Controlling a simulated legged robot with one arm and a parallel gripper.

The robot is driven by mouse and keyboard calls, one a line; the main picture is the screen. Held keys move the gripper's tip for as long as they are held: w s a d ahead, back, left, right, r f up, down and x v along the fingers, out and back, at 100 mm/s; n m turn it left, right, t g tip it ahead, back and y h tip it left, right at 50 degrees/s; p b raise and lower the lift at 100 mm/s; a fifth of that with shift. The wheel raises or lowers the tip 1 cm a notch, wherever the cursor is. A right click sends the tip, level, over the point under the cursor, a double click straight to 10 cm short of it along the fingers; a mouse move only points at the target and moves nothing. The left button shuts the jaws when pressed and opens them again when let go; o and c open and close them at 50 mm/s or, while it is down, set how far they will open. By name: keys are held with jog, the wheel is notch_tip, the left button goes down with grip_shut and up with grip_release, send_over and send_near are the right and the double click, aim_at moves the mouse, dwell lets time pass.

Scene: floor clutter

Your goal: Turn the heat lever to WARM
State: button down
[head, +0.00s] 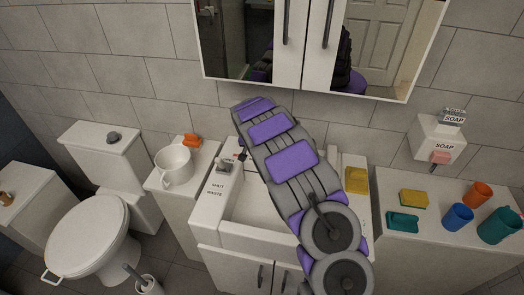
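The sink (238,239) is a white basin set in a white cabinet, with raised ledges at its left and right. My grey and purple arm reaches across it from the lower right and hides much of its middle and back. A small grey fitting (226,166) sits on the left ledge, above the printed words SHUT and WASTE. I see no WARM label and cannot pick out the heat lever; it may be behind my arm. A small dark tip (242,154) shows beside the arm's far end and may be part of my gripper. Its fingers are hidden.
A white mug (173,165) and an orange item (192,140) stand left of the sink. A yellow item (356,180) is on the right ledge. The mirror cabinet (305,45) hangs close above my arm.

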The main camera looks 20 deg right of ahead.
jog(key=shift+a, duration=0.1)
dwell(0.4)
jog(key=c, duration=1.1)
grip_release()
jog(key=shift+r, duration=0.1)
jog(key=p+v, duration=0.3)
jog(key=v, duration=1.4)
jog(key=shift+a, duration=0.2)
